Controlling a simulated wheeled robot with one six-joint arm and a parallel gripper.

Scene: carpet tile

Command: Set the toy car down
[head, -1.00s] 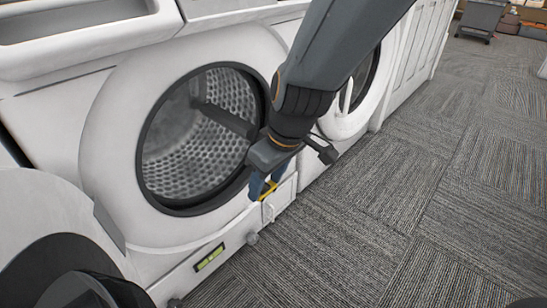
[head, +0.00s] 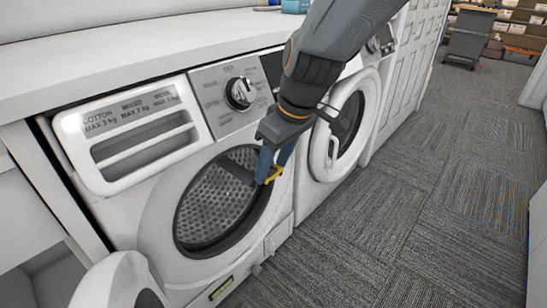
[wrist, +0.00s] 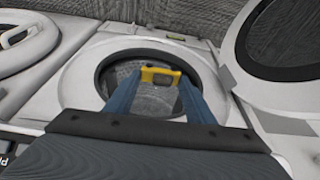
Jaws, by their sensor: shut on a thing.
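The toy car (head: 274,176) is a small yellow thing, mostly hidden by my fingers in the head view. My gripper (head: 270,174) has blue fingers, shut on the car, and holds it in front of the right side of the washing machine's open drum (head: 215,205). The wrist view shows the yellow car (wrist: 160,76) between the two fingertips of my gripper (wrist: 155,88), with the round drum opening (wrist: 135,60) behind it. I cannot tell whether the car touches the rim.
The washer's open door (head: 118,284) stands at the lower left. A second machine with a round door (head: 345,130) is to the right. A white counter (head: 130,50) runs above. The carpet floor (head: 400,220) on the right is clear; a grey cart (head: 468,38) stands far back.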

